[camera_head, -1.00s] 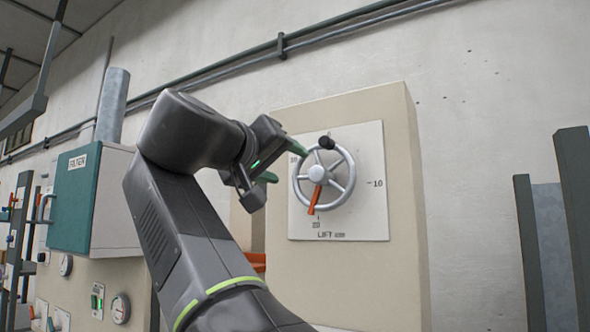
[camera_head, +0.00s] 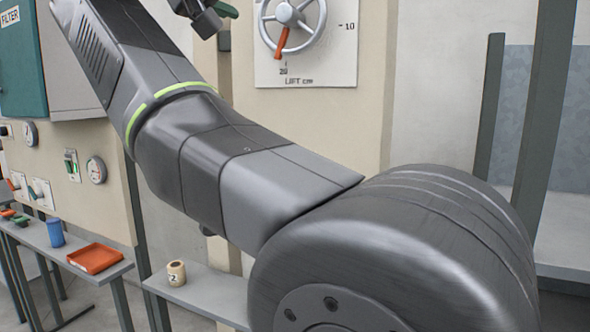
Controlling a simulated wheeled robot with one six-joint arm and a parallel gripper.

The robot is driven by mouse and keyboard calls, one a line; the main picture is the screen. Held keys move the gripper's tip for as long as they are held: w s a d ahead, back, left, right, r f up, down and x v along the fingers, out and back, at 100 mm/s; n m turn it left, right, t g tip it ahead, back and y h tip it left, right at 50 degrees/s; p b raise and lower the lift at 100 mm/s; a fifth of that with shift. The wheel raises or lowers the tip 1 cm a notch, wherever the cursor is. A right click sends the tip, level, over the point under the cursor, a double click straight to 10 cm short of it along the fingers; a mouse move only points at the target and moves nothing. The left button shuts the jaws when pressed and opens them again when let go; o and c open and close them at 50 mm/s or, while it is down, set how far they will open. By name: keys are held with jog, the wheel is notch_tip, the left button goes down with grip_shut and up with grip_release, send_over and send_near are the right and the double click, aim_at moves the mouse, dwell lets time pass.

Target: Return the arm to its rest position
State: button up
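My arm crosses the view from the lower right to the upper left, its big shoulder joint filling the lower right. My gripper (camera_head: 208,14) is only partly in view at the top edge, left of the handwheel. Most of it is cut off, so I cannot tell whether its fingers are apart. The silver handwheel (camera_head: 288,14) with an orange pointer sits on a white plate marked LIFT, on a beige housing. The gripper appears apart from the wheel in this view.
At lower left, a grey bench (camera_head: 30,236) bears a blue cup (camera_head: 55,233) and an orange tray (camera_head: 96,258). A small cream roll (camera_head: 177,273) stands on a shelf beside it. A teal-doored filter cabinet (camera_head: 22,62) is upper left. Dark posts (camera_head: 545,110) and a shelf stand at right.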

aim_at(285, 15)
jog(key=p+x, duration=0.3)
jog(key=x, duration=1)
jog(key=shift+w+d, duration=0.1)
jog(key=shift+w, duration=0.05)
